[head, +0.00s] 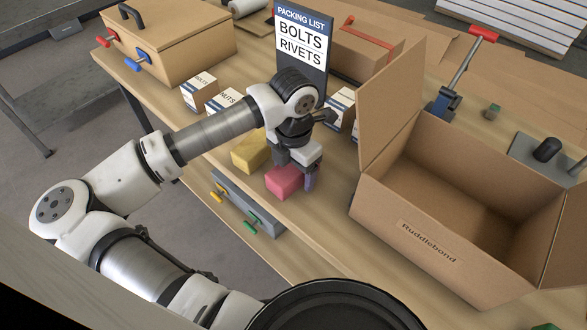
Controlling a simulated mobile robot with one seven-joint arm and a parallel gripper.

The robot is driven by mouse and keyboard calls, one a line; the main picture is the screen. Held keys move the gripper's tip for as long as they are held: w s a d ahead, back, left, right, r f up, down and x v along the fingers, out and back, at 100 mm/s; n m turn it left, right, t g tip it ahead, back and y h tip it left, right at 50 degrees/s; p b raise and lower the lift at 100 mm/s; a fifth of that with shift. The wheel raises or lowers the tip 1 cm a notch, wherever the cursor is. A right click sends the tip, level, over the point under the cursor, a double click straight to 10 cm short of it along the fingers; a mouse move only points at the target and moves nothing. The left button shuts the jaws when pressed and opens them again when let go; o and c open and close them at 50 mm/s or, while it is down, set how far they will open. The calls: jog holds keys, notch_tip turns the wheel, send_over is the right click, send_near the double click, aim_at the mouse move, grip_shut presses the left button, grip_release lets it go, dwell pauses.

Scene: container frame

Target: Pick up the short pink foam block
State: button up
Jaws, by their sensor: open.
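The short pink foam block (284,181) lies on the wooden table near its front edge. My gripper (298,177) is directly above and around it, pointing down, with its jaws open. One dark finger shows at the block's right side; the other finger is mostly hidden, so I cannot tell whether it touches the block. A yellow foam block (250,152) lies just behind and left of the pink one.
An open cardboard box (432,243) stands to the right, its raised flap (388,110) near my gripper. Small labelled boxes (200,92) and a packing list sign (302,45) stand behind.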

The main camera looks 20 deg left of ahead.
jog(key=c, duration=1)
jog(key=shift+r, duration=0.1)
notch_tip(320, 180, up, 20)
jog(key=b, duration=0.3)
